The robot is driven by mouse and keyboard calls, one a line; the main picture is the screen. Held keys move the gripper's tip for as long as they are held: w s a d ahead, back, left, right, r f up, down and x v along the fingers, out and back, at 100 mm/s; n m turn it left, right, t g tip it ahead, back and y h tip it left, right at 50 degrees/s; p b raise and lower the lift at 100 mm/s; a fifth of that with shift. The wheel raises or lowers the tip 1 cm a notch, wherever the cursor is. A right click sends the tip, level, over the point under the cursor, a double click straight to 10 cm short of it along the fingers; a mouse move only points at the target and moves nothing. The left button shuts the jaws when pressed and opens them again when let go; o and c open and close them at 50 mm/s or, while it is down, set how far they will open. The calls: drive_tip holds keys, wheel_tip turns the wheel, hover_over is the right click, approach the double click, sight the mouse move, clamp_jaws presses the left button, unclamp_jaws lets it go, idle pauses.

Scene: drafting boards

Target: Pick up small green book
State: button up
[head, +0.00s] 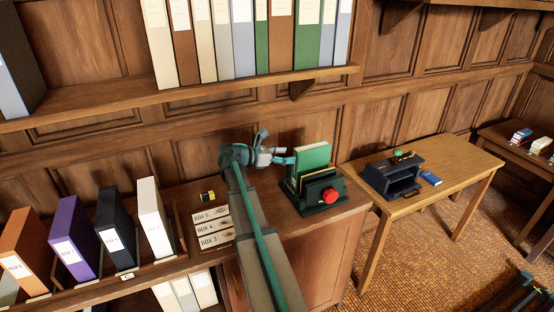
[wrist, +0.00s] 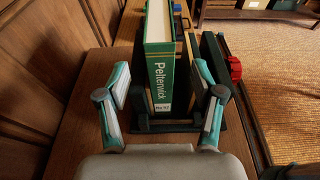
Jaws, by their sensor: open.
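A green book (head: 312,156) with pale page edges stands upright in a dark green rack (head: 331,208) on the cabinet top. In the wrist view the green book (wrist: 157,62) has its spine towards me, lettered "Pelterwick" with a small white label. My gripper (head: 284,156) is at the left side of the rack, close to the book. In the wrist view my gripper (wrist: 162,84) is open, one finger to each side of the spine with gaps showing. I cannot tell whether the fingertips reach past the spine. Nothing is held.
Dark books (head: 318,184) and a red round part (head: 330,196) are at the rack's front. Box labels (head: 211,227) and a yellow-black item (head: 207,196) lie to the left. A shelf (head: 240,85) of binders hangs above. A wooden table (head: 440,170) stands right.

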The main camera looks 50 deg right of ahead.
sight(303, 154)
drive_tip(key=shift+x, duration=3.9)
drive_tip(key=shift+a, duration=0.1)
drive_tip(key=c, duration=0.4)
drive_tip(key=shift+c, duration=0.2)
clamp_jaws()
drive_tip(key=shift+s+r, duration=0.15)
